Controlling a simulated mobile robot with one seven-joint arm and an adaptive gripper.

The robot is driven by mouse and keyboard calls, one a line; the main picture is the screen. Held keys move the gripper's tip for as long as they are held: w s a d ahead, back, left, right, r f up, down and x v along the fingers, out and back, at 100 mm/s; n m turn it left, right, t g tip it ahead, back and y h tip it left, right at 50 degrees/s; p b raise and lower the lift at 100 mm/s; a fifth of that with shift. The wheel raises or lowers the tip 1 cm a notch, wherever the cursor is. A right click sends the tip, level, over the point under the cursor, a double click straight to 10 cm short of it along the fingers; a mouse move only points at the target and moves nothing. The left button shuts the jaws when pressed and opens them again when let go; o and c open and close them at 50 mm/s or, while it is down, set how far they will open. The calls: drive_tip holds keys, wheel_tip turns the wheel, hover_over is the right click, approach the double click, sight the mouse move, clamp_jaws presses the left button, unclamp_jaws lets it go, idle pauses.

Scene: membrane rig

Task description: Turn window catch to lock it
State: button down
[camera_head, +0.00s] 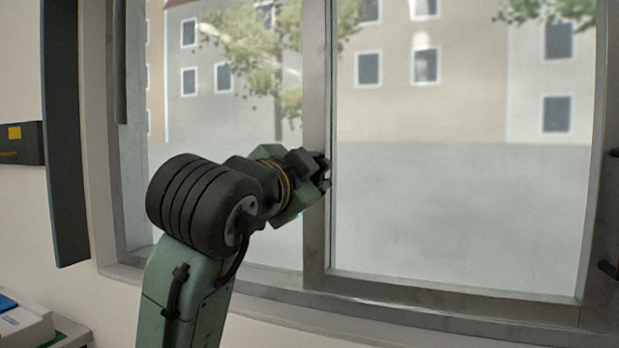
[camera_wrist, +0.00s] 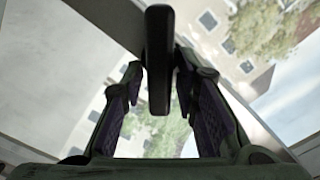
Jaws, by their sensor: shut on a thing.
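The window catch (camera_wrist: 158,40) is a dark, rounded bar that shows in the wrist view, running from the top of the picture down between my fingers. My gripper (camera_wrist: 158,75) has one finger on each side of the bar and is shut on it. In the head view my gripper (camera_head: 322,172) is at the grey middle post (camera_head: 314,80) of the window, a little below mid-height. There the catch is mostly hidden by my gripper, and I cannot tell its angle.
The large right pane (camera_head: 450,215) and the left pane behind my arm look out on buildings and trees. A sill (camera_head: 400,300) runs below. A dark vertical panel (camera_head: 65,150) stands at left, with a boxy object (camera_head: 22,325) at lower left.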

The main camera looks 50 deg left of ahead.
drive_tip(key=m, duration=0.4)
drive_tip(key=shift+d+f+m+b, duration=0.15)
drive_tip(key=shift+f+m+b, duration=0.15)
drive_tip(key=shift+f+b, duration=0.1)
drive_tip(key=shift+f+m, duration=0.15)
drive_tip(key=shift+m, duration=1.65)
drive_tip(key=shift+b, duration=0.3)
drive_tip(key=c, duration=1.5)
unclamp_jaws()
drive_tip(key=v, duration=1.2)
